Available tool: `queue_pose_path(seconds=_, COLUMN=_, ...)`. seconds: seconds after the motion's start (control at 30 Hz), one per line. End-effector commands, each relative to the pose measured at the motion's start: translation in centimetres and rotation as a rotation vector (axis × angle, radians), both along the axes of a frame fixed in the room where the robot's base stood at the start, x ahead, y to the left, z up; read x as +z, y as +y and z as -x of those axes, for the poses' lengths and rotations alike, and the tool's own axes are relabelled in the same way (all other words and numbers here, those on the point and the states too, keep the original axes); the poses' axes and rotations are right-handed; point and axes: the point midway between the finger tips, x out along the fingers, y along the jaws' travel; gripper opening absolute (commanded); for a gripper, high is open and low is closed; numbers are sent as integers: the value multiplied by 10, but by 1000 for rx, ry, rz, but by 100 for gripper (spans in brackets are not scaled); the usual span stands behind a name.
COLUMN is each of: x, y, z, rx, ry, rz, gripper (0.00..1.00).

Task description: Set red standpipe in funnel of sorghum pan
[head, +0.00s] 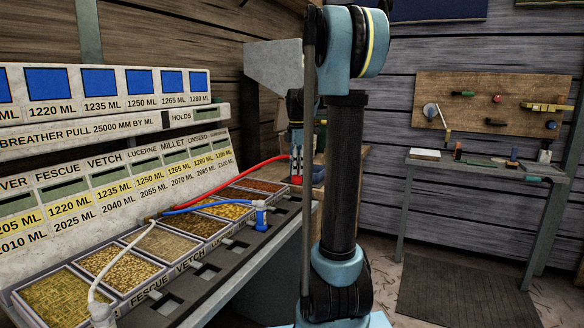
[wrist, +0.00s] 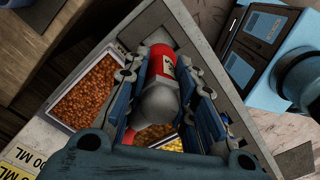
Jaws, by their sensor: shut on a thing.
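My gripper (wrist: 162,72) is shut on the red standpipe (wrist: 161,66), with one finger on each side of its red and grey body. In the head view the red standpipe (head: 296,166) hangs near the far end of the counter, with a red hose (head: 240,177) running left from it. A pan of reddish-brown grain (head: 262,186) lies at the far end of the row, and also shows in the wrist view (wrist: 88,88). I cannot read a sorghum label; the last labels are partly hidden. A grey recess lies beyond the pipe in the wrist view; contact is unclear.
A blue standpipe (head: 260,212) stands at the row's front edge with a blue hose. A white standpipe (head: 100,312) is at the near left. Dark square openings (head: 205,271) line the front. A side bench (head: 480,165) with tools stands at right.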

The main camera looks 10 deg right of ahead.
Motion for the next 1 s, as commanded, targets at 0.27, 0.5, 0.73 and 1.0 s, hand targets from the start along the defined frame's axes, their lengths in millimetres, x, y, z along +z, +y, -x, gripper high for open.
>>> queue_pose_path(seconds=0.27, x=0, y=10, z=0, rx=13, ry=0, rz=0, gripper=0)
queue_pose_path(seconds=0.5, x=-9, y=10, z=-1, rx=14, ry=0, rz=-1, gripper=0)
queue_pose_path(seconds=0.73, x=-30, y=10, z=-1, rx=14, ry=0, rz=-1, gripper=0)
queue_pose_path(seconds=1.0, x=-55, y=8, z=-1, rx=11, ry=0, rz=-1, gripper=0)
